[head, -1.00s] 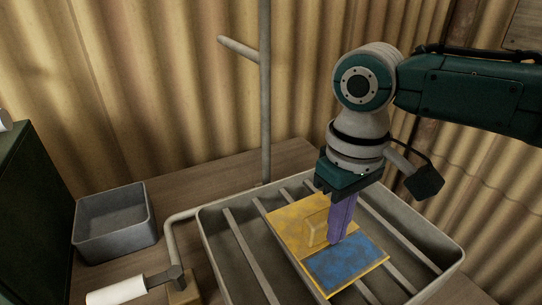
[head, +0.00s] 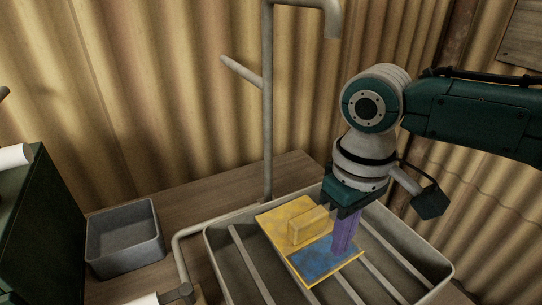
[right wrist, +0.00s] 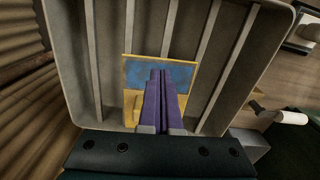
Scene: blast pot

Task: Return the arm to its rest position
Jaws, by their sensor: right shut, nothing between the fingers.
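My right gripper (head: 343,252) has purple fingers pressed together with nothing between them. It points down over the blue part of a yellow-bordered board (head: 279,216), and whether it touches the board I cannot tell. A pale yellow block (head: 308,226) sits on the board, to the left of the fingers. In the right wrist view the closed fingers (right wrist: 158,75) stand in front of the board's blue area (right wrist: 185,75) and hide part of the board and block. My left gripper is out of view.
The board lies on the bars of a grey tray (head: 448,268). A tall grey pipe (head: 268,130) rises behind the tray. A grey open bin (head: 125,262) stands at left on the wooden table (head: 190,212). A dark green cabinet (head: 40,235) is at far left, and a corrugated wall stands behind.

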